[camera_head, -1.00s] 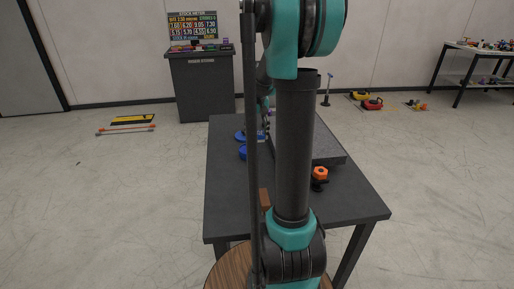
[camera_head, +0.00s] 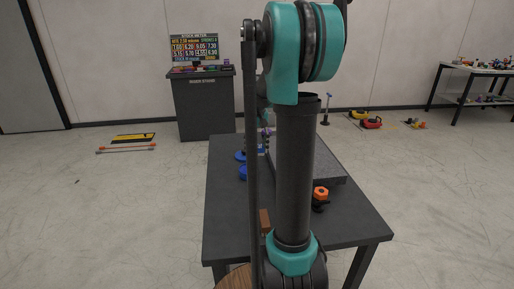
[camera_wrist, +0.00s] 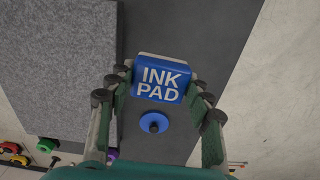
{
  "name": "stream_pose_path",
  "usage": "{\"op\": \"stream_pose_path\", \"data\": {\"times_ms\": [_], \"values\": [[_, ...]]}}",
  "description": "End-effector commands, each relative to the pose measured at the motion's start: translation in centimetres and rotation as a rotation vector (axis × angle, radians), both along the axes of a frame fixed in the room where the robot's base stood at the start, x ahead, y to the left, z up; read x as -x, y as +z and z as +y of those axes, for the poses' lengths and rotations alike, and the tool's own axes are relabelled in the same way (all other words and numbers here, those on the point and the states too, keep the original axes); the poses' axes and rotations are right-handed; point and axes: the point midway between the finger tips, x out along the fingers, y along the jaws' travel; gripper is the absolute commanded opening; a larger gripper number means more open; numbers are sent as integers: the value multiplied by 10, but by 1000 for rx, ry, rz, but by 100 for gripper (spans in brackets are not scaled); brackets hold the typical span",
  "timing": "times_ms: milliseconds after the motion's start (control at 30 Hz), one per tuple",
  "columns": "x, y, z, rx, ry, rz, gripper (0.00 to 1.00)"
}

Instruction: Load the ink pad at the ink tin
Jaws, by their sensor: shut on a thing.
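The ink pad (camera_wrist: 163,80) is a blue block with white "INK PAD" lettering and a paler far edge. My gripper (camera_wrist: 158,88) is shut on it, one finger on each side. In the wrist view a blue round disc with a dark middle (camera_wrist: 154,122) lies nearer the palm side of the picture, apart from the pad; it may be the ink tin, but no label shows. In the head view blue items show at the left of the table, a flat one (camera_head: 240,156) and a nearer one (camera_head: 243,173). My arm hides my gripper there.
A dark table (camera_head: 226,205) holds a grey granite slab (camera_head: 327,165), also large at left in the wrist view (camera_wrist: 60,60). An orange-topped black knob (camera_head: 320,193) and a brown block (camera_head: 265,220) stand nearer. A dark cabinet (camera_head: 206,108) stands behind.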

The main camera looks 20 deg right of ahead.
Motion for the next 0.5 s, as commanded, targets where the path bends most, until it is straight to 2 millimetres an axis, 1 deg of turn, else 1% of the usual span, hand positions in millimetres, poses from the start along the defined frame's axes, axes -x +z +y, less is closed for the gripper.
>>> {"op": "stream_pose_path", "data": {"times_ms": [167,300,400,500], "values": [[-34,-19,-2,0,1,0,28],[-67,-42,-2,0,1,0,28],[-87,-59,-2,-1,1,0,28],[-103,-73,-2,-1,1,0,28]]}}
